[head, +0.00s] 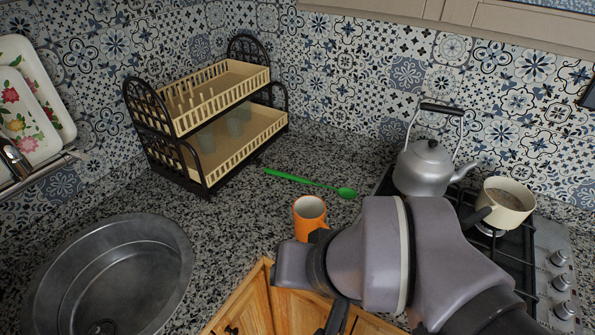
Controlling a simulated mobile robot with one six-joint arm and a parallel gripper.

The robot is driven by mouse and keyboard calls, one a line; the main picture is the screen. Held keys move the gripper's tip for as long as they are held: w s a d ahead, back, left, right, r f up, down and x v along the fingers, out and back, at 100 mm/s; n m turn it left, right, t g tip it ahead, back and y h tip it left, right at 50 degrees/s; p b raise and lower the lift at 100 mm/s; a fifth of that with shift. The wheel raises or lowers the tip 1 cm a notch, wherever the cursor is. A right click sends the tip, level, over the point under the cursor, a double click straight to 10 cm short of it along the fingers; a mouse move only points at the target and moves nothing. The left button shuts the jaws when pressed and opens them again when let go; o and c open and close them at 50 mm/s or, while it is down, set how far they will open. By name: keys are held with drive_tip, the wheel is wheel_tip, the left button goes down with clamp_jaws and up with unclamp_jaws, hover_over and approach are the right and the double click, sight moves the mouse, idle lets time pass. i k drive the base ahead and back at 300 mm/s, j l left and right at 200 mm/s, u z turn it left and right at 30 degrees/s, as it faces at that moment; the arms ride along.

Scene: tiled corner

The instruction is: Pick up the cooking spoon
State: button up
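The green cooking spoon (310,182) lies flat on the speckled countertop, between the dish rack and the stove. Its handle end points left toward the rack and its bowl end points right. Nothing touches it that I can see. My arm reaches in from the lower right, in front of the spoon and apart from it in the picture. A dark end part of my arm, which may be my gripper (337,316), shows at the bottom edge; its fingers are not clear, so I cannot tell whether it is open or shut.
An orange cup (309,214) stands just in front of the spoon, partly behind my arm. A two-tier dish rack (215,140) stands left. A kettle (424,168) and a saucepan (508,204) stand on the stove at right. A round sink (160,235) is lower left.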

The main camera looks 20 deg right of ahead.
sight(347, 192)
drive_tip(key=z, duration=2)
drive_tip(key=j+u, duration=0.35)
drive_tip(key=i+j+u, duration=0.15)
drive_tip(key=j+u, duration=0.15)
drive_tip(key=i+j+u, duration=0.1)
drive_tip(key=j+u, duration=0.25)
